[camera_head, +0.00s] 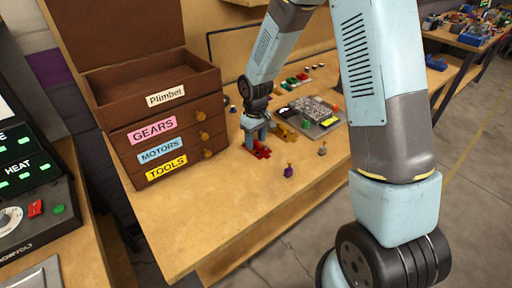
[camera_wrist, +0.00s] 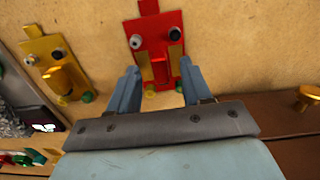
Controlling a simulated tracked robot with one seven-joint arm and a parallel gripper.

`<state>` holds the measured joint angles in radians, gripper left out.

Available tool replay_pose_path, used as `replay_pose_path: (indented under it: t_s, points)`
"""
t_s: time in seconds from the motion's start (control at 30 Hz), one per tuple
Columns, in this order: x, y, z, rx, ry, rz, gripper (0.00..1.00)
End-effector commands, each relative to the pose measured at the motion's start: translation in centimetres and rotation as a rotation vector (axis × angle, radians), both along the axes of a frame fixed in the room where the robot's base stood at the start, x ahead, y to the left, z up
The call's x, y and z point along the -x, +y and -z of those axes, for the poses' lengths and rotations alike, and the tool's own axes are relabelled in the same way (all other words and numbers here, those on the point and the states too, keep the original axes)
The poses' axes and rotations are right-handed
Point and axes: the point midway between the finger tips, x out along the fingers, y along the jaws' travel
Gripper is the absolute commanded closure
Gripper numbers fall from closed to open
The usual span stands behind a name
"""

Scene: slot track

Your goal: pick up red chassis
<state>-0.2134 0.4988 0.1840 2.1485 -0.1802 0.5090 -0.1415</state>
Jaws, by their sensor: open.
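The red chassis (camera_wrist: 157,38) lies on the wooden workbench, in the upper middle of the wrist view. It is a flat red piece with two round knobs, gold strips and green parts at its lower end. In the head view the red chassis (camera_head: 262,152) shows just below my gripper (camera_head: 254,140). In the wrist view my gripper (camera_wrist: 158,92) is open, its two blue fingers on either side of the chassis's lower part. I cannot tell whether the fingers touch it.
A yellow chassis (camera_wrist: 55,65) lies close beside the red one; it also shows in the head view (camera_head: 285,132). A drawer cabinet (camera_head: 160,115) stands at the left. A grey tray (camera_head: 325,128) lies at the right. A small purple item (camera_head: 288,172) stands near the front edge.

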Motion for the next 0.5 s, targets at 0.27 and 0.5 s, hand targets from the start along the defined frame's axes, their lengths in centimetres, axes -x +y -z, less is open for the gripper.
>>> replay_pose_path:
  t_s: [0.27,0.5]
  points:
    - [0.01,0.02,0.70,0.000,-0.001,-0.001,0.51]
    - [0.01,0.04,0.68,-0.001,-0.001,-0.001,0.67]
